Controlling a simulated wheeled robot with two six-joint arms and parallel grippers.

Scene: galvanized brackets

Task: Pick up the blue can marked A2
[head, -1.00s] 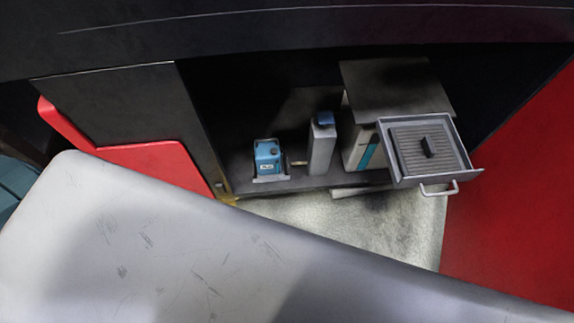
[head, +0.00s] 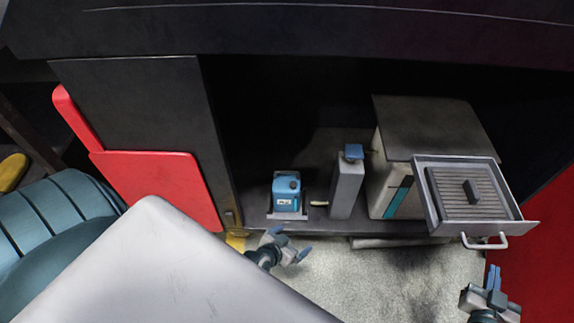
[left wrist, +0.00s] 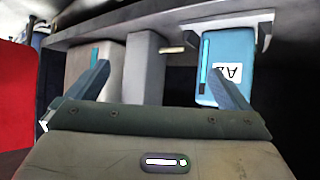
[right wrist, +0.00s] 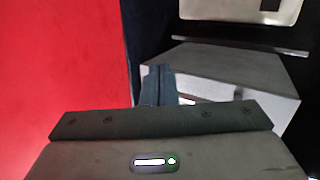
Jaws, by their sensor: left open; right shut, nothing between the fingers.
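The blue can (head: 286,194) stands upright on the dark shelf, in a small grey holder (head: 272,215). Its white label shows in the left wrist view, where the can (left wrist: 224,62) appears upside down with "A2" partly readable. My left gripper (head: 289,242) is open and empty, in front of and below the can in the head view. In the left wrist view its right finger overlaps the can's lower part; I cannot tell whether they touch. My right gripper (head: 496,276) is shut and empty, below the open drawer at the lower right.
A tall grey box with a blue cap (head: 346,188) stands right of the can. A cabinet (head: 394,187) with an open drawer (head: 475,230) is farther right. A red panel (head: 160,185) is at left. A large pale surface (head: 160,265) fills the lower left.

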